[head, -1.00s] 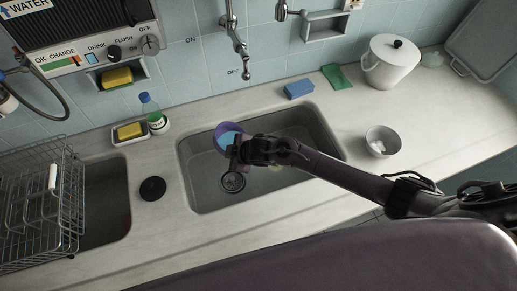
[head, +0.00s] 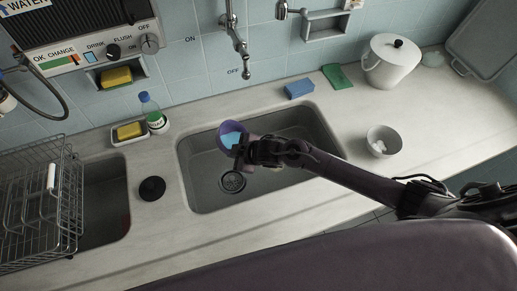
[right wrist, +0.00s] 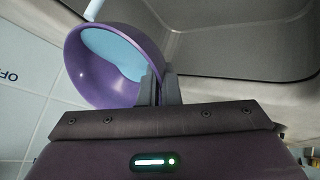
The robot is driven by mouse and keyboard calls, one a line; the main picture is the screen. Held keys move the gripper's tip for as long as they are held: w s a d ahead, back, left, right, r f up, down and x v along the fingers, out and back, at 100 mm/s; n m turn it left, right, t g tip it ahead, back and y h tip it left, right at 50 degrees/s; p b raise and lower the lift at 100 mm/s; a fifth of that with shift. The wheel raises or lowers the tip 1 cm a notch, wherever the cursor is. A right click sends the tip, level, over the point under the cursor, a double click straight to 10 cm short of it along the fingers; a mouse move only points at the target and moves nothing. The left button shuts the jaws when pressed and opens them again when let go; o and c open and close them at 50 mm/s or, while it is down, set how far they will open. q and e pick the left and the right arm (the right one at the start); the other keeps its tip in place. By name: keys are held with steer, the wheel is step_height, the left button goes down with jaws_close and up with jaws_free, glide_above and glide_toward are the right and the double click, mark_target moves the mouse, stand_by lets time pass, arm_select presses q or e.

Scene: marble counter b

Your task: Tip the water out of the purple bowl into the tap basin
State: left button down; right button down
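The purple bowl (head: 228,128) is held over the tap basin (head: 200,190), with light blue water (head: 231,139) inside it. My right gripper (head: 241,150) is shut on the bowl's rim, on its right side in the head view. In the right wrist view the bowl (right wrist: 85,75) is tilted and the water (right wrist: 115,52) lies to one side inside it; the gripper's fingers (right wrist: 158,88) pinch the wall. The drain (head: 232,182) is visible on the basin floor, near and below the gripper. No falling water can be made out. My left gripper is not in view.
The tap (head: 238,45) hangs from the wall behind the basin. A blue sponge (head: 299,89) and a grey bowl (head: 382,141) are on the counter to the right. A soap bottle (head: 152,113), a sponge dish (head: 130,133) and a wire rack (head: 40,200) are to the left.

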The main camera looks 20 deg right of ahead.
steer(key=shift+s+d+r+t+y+b, duration=0.15)
steer(key=shift+d+r+t+y+b, duration=0.25)
steer(key=shift+y+b, duration=0.25)
stand_by(0.6)
steer(key=shift+d+r+t+y+b, duration=0.1)
steer(key=shift+t+y+b, duration=0.2)
steer(key=shift+b, duration=0.25)
steer(key=shift+s+d+r+m+t+y+b, duration=0.1)
steer(key=shift+d+r+m+t+y+b, duration=0.2)
steer(key=shift+y+b, duration=0.55)
steer(key=shift+s+d+r+m+t+y+b, duration=0.15)
steer(key=shift+m+t+y+b, duration=0.25)
steer(key=shift+b, duration=0.8)
steer(key=shift+s+d+r+m+t+y+b, duration=0.15)
steer(key=shift+t+y+b, duration=0.3)
steer(key=shift+b, duration=0.6)
stand_by(0.5)
steer(key=shift+s+d+r+y+b, duration=0.15)
steer(key=shift+d+y+b, duration=0.3)
steer(key=shift+d, duration=0.15)
